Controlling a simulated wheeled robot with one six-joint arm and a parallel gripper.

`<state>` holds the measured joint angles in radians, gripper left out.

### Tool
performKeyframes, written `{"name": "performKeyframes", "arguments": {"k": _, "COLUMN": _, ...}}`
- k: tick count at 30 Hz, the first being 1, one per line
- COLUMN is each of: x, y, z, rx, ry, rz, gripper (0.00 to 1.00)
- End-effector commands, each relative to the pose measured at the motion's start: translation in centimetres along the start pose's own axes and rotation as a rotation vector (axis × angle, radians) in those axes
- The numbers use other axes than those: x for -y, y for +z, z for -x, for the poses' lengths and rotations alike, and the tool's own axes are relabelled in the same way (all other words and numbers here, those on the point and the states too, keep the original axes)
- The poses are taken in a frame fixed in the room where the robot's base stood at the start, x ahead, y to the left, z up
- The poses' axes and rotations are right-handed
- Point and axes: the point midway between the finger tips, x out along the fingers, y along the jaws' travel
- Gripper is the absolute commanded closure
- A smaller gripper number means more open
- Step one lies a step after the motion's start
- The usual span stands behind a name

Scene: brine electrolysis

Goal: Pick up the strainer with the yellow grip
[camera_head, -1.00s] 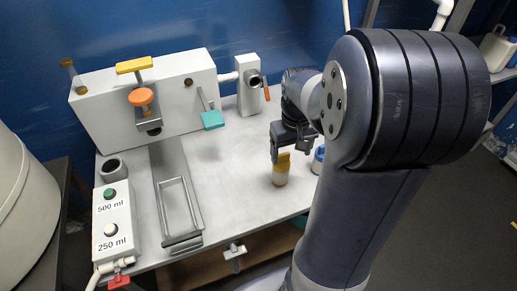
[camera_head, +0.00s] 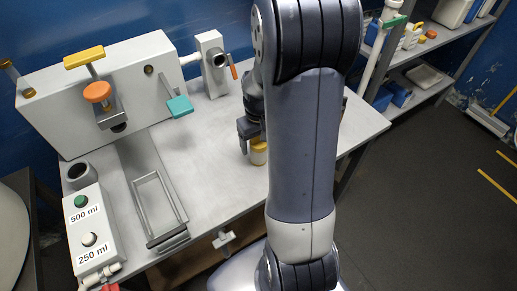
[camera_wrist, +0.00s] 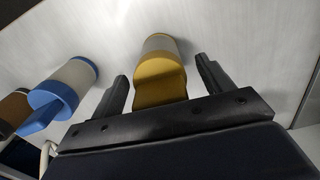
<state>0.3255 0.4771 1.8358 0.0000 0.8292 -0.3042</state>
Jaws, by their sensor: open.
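The strainer with the yellow grip (camera_wrist: 160,62) is a short, pale cylinder with a yellow top and a yellow tab. It stands on the white table (camera_head: 222,152) in the wrist view. My gripper (camera_wrist: 162,84) is open, with one finger on each side of the yellow tab and a visible gap at both sides. In the head view only part of the strainer (camera_head: 259,153) shows, beside my gripper (camera_head: 249,137); my arm hides the rest.
In the wrist view a similar blue-topped piece (camera_wrist: 64,84) is left of my gripper, with a brown one (camera_wrist: 14,110) beyond it.

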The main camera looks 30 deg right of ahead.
Motion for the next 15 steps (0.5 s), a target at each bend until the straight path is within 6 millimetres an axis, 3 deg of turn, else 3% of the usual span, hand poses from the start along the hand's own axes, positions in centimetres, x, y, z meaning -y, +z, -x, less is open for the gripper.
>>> {"name": "performKeyframes", "arguments": {"k": 3, "x": 0.02, "y": 0.07, "z": -1.25, "rx": 0.002, "ry": -0.001, "rz": 0.0, "gripper": 0.25}}
{"name": "performKeyframes", "arguments": {"k": 11, "x": 0.0, "y": 0.02, "z": -1.45, "rx": -0.001, "ry": 0.0, "rz": 0.0, "gripper": 0.25}}
{"name": "performKeyframes", "arguments": {"k": 15, "x": 0.0, "y": 0.02, "z": -1.43, "rx": -0.001, "ry": 0.0, "rz": 0.0, "gripper": 0.35}}
